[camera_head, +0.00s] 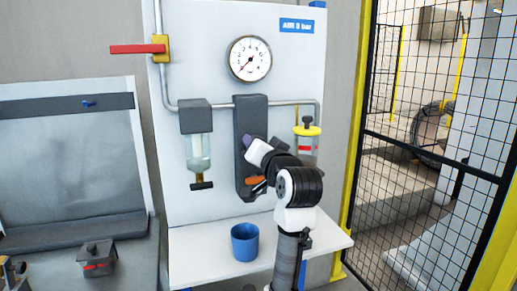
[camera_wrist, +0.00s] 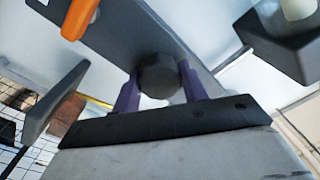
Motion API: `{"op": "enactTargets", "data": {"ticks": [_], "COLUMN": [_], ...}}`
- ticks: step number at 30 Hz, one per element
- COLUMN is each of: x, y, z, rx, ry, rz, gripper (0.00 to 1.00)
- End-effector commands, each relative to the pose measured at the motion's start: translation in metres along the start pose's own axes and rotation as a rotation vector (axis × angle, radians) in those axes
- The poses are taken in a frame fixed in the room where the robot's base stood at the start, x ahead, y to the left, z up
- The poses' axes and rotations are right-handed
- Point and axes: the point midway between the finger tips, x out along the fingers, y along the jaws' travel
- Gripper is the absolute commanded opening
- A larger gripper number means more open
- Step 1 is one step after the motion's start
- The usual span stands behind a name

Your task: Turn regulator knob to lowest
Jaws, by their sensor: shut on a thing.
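The regulator knob (camera_wrist: 158,77) is a dark, faceted knob on a dark grey upright block. My gripper (camera_wrist: 158,86) is shut on it in the wrist view, with one purple finger on each side. In the head view my gripper (camera_head: 246,144) is against the middle of the dark regulator block (camera_head: 250,108), and the knob is hidden there. The round white gauge (camera_head: 250,59) above has a red needle pointing to the lower left; its numbers are too small to read.
An orange handle (camera_head: 257,181) sits below my gripper. A glass bowl (camera_head: 199,152) hangs left, a yellow-capped one (camera_head: 307,145) right. A red lever (camera_head: 137,49) is at upper left. A blue cup (camera_head: 244,242) stands on the white shelf (camera_head: 196,238). A mesh fence (camera_head: 430,150) is on the right.

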Motion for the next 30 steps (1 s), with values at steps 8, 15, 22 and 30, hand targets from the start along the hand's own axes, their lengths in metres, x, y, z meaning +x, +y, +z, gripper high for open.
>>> {"op": "enactTargets", "data": {"ticks": [8, 15, 22, 30], "x": [0.0000, 0.0001, 0.0001, 0.0001], "y": [0.0000, -0.0003, -0.0003, -0.0002], "z": [0.0007, 0.0008, 0.0008, 0.0006], "rx": [-0.108, -0.138, -0.139, -0.138], "ry": [-0.005, -0.006, -0.006, -0.006], "rz": [-0.001, -0.002, -0.001, -0.001], "gripper": [0.20, 0.20, 0.20, 0.64]}}
